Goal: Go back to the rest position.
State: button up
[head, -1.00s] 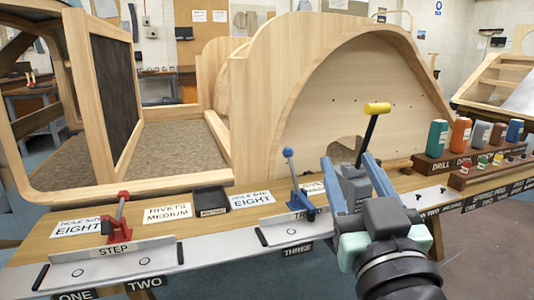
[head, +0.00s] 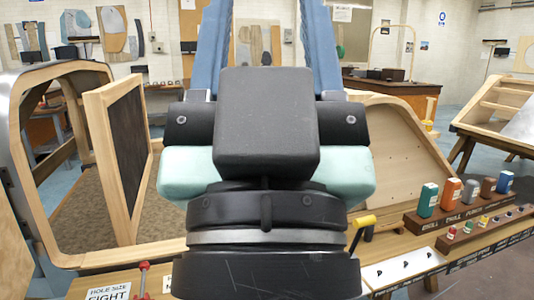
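My gripper (head: 265,15) is raised close in front of the head camera and fills the middle of the view. Its two blue fingers point up, stand well apart, and have nothing between them in the visible part. Their tips are cut off by the top edge.
A wooden bodyframe (head: 115,150) stands at left and a curved wooden panel (head: 405,145) at right. Coloured canisters (head: 428,199) stand on a rack at right. My arm hides the bench middle.

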notch_tip(320, 180, up, 17)
jog(key=p, duration=1.4)
jog(key=shift+f, duration=0.1)
